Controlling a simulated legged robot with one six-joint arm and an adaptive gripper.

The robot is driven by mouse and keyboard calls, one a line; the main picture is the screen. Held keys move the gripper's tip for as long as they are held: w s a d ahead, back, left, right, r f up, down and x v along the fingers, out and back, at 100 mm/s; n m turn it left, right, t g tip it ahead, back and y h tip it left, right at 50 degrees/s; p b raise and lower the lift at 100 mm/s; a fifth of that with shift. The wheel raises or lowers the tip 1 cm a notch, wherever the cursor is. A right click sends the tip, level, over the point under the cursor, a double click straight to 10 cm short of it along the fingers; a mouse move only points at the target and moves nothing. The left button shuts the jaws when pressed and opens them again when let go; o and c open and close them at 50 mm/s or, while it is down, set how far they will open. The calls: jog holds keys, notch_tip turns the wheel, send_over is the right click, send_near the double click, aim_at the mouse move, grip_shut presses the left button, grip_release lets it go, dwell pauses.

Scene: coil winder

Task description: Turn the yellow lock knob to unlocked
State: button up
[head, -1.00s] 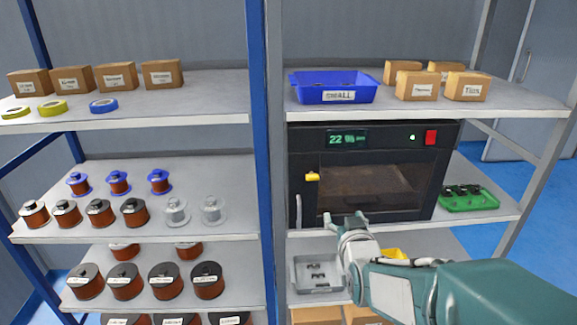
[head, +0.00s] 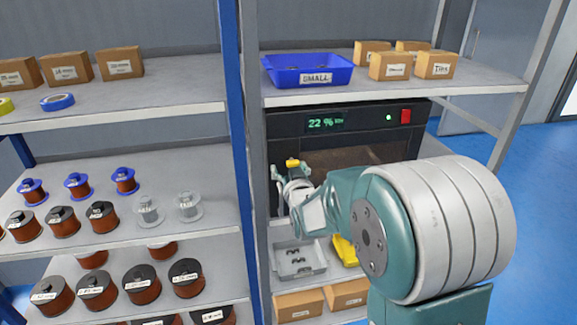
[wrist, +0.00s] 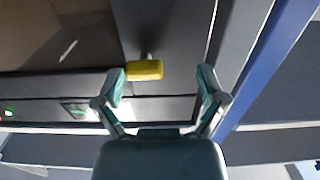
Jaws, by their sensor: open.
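The yellow lock knob (head: 292,163) is on the left side of the front of a black cabinet (head: 284,122) with a window. It also shows in the wrist view (wrist: 145,70), where it is a yellow bar lying across the picture on a short dark stem. My gripper (head: 285,173) is at the knob in the head view. In the wrist view my gripper (wrist: 161,80) is open, with the knob between the fingertips, closer to the left finger. I cannot tell whether that finger touches it. My arm hides much of the cabinet's window and lower front.
The cabinet's display (head: 326,122) reads 22 % and a red switch (head: 406,117) is at its upper right. A blue bin (head: 307,83) and boxes stand on the shelf above. A grey tray (head: 315,262) is below. A blue post (head: 233,150) stands to the left.

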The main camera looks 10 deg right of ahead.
jog(key=shift+w, duration=0.35)
jog(key=shift+w+d, duration=0.1)
jog(key=shift+d, duration=1)
jog(key=c, duration=0.3)
jog(key=shift+a, duration=0.1)
jog(key=c, duration=0.6)
jog(key=shift+a, duration=0.3)
grip_shut()
jog(key=shift+c, duration=1.2)
grip_release()
jog(key=shift+a, duration=0.2)
jog(key=shift+d, duration=0.1)
